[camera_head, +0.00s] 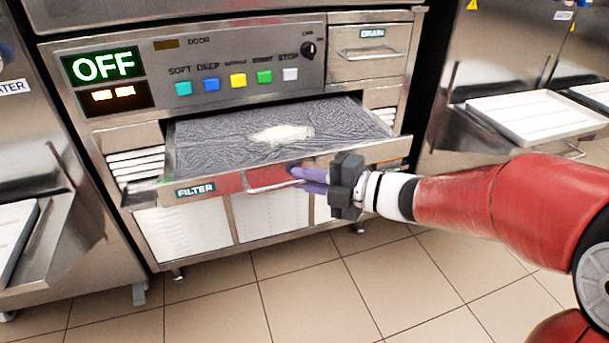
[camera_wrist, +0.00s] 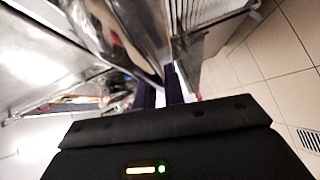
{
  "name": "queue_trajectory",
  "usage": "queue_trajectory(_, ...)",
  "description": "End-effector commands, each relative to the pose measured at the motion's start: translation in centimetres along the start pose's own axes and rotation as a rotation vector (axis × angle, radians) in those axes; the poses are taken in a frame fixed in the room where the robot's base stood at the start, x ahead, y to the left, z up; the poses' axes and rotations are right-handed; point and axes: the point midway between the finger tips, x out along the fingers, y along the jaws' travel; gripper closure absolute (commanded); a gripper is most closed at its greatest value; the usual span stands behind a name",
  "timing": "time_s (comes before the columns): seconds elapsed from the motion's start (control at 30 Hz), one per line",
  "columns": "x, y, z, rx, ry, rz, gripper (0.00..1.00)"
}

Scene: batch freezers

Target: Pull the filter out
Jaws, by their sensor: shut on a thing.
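The filter drawer (camera_head: 195,190) is labelled FILTER and is out from the middle freezer's front, a little below the button panel. Its grey mesh-like top (camera_head: 215,140) shows, with a pale patch (camera_head: 281,134) in the middle. A bar handle (camera_head: 262,187) runs along its front. My gripper (camera_head: 298,174), with purple fingers, is shut on this handle near its right end. In the wrist view the dark purple fingers (camera_wrist: 166,88) reach forward to a metal edge, and the grip itself is hard to make out.
The freezer's panel (camera_head: 230,70) has coloured buttons and an OFF display (camera_head: 104,67). A DRAIN drawer (camera_head: 371,55) is shut at upper right. White louvred panels (camera_head: 270,212) sit below. A neighbouring freezer has a white tray (camera_head: 540,118). The tiled floor (camera_head: 330,285) in front is clear.

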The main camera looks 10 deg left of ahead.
Motion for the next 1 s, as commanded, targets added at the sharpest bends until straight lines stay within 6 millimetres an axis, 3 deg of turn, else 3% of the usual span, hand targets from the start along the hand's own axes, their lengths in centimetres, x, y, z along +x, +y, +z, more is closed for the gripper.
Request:
queue_trajectory(0.13, 0.0, -0.1, -0.1, 0.000, 0.003, -0.001, 1.00)
queue_trajectory(0.17, 0.0, -0.1, -0.1, 0.000, 0.003, -0.001, 0.88)
queue_trajectory(0.23, 0.0, -0.1, -0.1, 0.000, 0.003, -0.001, 0.80)
queue_trajectory(0.57, -0.4, 0.0, 0.0, 0.000, 0.000, -0.001, 0.80)
queue_trajectory(1.0, -6.9, 0.0, 0.1, 0.001, -0.001, -0.002, 0.80)
